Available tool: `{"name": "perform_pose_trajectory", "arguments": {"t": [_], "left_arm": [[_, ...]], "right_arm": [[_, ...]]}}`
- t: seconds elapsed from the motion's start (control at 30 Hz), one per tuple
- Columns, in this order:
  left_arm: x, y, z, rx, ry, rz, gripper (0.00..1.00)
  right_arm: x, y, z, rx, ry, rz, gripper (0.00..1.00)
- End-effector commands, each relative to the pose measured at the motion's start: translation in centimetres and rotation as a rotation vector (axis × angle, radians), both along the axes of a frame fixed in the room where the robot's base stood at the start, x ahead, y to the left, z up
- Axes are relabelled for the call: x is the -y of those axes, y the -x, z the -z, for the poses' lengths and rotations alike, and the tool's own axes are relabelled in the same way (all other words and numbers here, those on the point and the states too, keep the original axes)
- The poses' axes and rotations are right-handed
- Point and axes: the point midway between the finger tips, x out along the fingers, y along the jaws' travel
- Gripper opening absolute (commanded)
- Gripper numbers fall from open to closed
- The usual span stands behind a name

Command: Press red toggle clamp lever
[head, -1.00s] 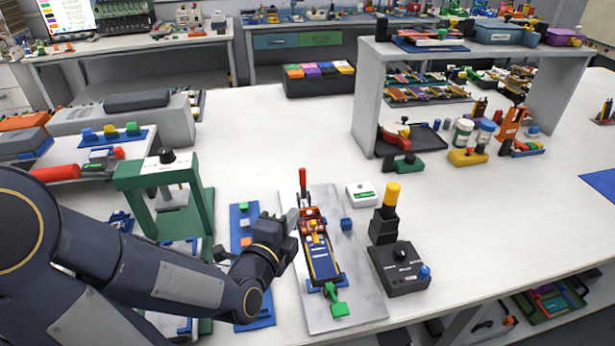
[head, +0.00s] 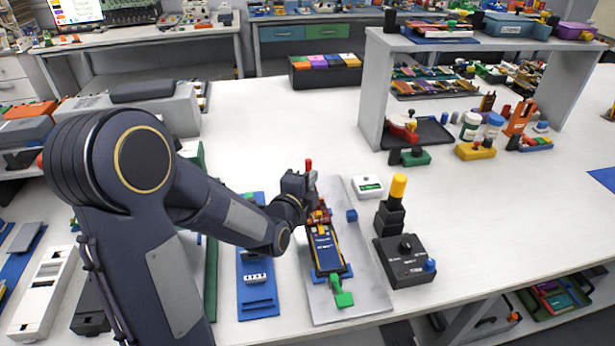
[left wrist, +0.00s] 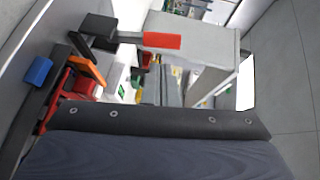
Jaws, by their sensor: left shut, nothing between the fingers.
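The red toggle clamp lever (head: 308,164) stands upright at the far end of a grey plate (head: 365,280). In the left wrist view the lever's red grip (left wrist: 162,41) shows up close, on a dark arm with an orange link. My left gripper (head: 313,180) is shut and empty, right beside the lever at its near side; I cannot tell whether they touch. A blue and yellow pouch cell fixture (head: 325,247) lies on the plate, with a green-handled clamp (head: 342,297) at its near end. The gripper partly hides the clamp's base. My right gripper is out of view.
A small blue block (head: 351,215) sits on the plate right of the clamp. A black control box (head: 405,268) with a yellow-topped stack (head: 397,190) stands to the right. A blue strip (head: 257,290) lies left of the plate.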

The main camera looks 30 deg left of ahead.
Motion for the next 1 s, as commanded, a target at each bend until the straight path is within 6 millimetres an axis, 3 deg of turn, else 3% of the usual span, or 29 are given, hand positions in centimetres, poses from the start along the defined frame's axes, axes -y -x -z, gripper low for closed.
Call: {"name": "perform_pose_trajectory", "arguments": {"t": [0.2,0.63,1.0], "left_arm": [[-1.2,-1.0,0.3,-0.001,0.0,0.0,0.0],[-1.2,-1.2,0.2,-0.004,0.002,0.001,0.0],[-1.3,-2.7,0.0,-0.058,0.044,0.001,0.0]], "right_arm": [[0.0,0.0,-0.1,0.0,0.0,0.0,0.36],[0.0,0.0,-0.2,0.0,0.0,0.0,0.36],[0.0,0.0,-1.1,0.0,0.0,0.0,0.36]]}}
